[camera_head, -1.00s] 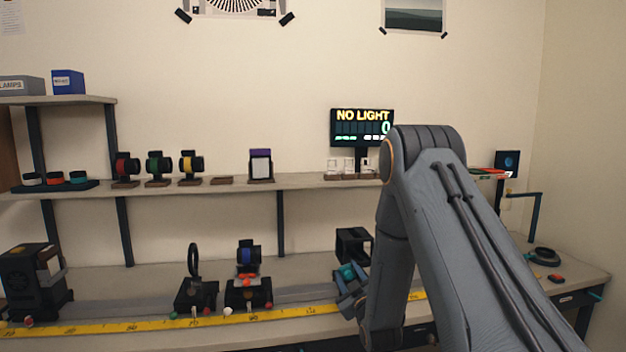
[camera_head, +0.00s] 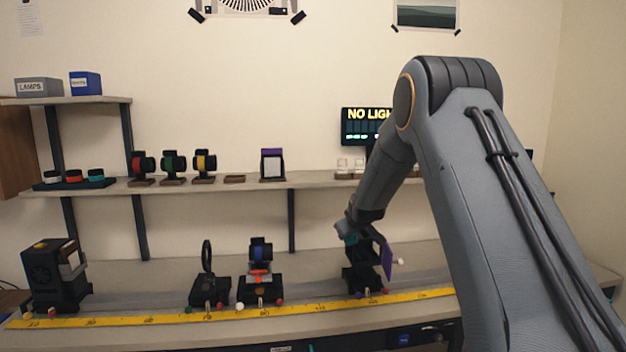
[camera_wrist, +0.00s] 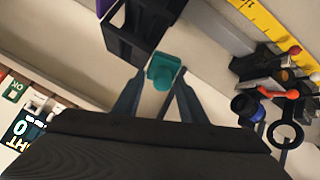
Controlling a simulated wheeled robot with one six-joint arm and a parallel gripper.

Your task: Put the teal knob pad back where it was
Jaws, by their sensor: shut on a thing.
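The teal knob pad (camera_wrist: 163,72) is between the fingertips of my gripper (camera_wrist: 158,84) in the wrist view, and the gripper is shut on it. It lies close beside a black open-sided box (camera_wrist: 128,36); I cannot tell whether they touch. In the head view my gripper (camera_head: 346,232) is at the upper left of a black stand (camera_head: 362,278) over the bench rail, with a bit of teal showing there. A purple panel (camera_head: 386,256) stands at the right side of that stand.
Left along the rail stand a blue lens carrier (camera_head: 260,250), a ring holder (camera_head: 207,258) and a black lamp box (camera_head: 50,275). A yellow ruler (camera_head: 150,320) runs along the front. The shelf above holds filters and a small tray (camera_head: 100,184). My arm hides the bench's right side.

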